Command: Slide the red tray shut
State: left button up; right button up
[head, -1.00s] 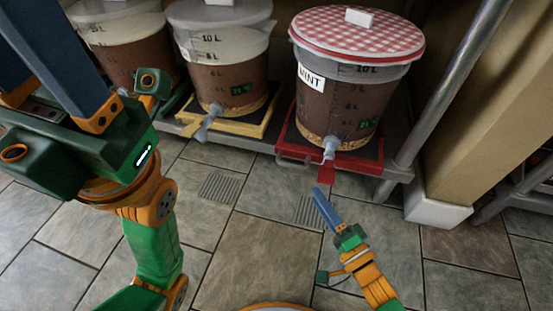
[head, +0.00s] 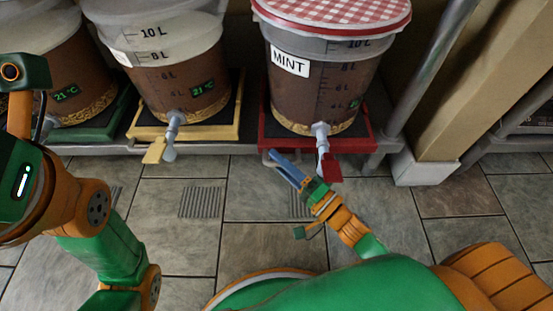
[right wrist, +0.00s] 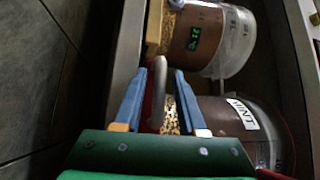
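The red tray (head: 264,127) sits on the low grey shelf under the bucket labelled MINT (head: 299,92), which has a red checked lid. A handle shows at its front left. My right gripper (head: 279,160) is at this handle, low in front of the shelf. In the right wrist view its two blue fingers (right wrist: 158,88) are apart, with the handle (right wrist: 157,105) between them. I cannot tell whether either finger touches it. My left gripper's green body (head: 22,185) is at the left edge of the head view; its fingers are out of frame.
A yellow tray (head: 228,131) with another bucket (head: 178,75) stands to the left, and a green tray (head: 95,131) beyond it. Taps hang over the front, one with a red lever (head: 331,167). A metal post (head: 425,75) rises at right. The tiled floor in front is clear.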

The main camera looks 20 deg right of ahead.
grip_shut()
dwell(1.2)
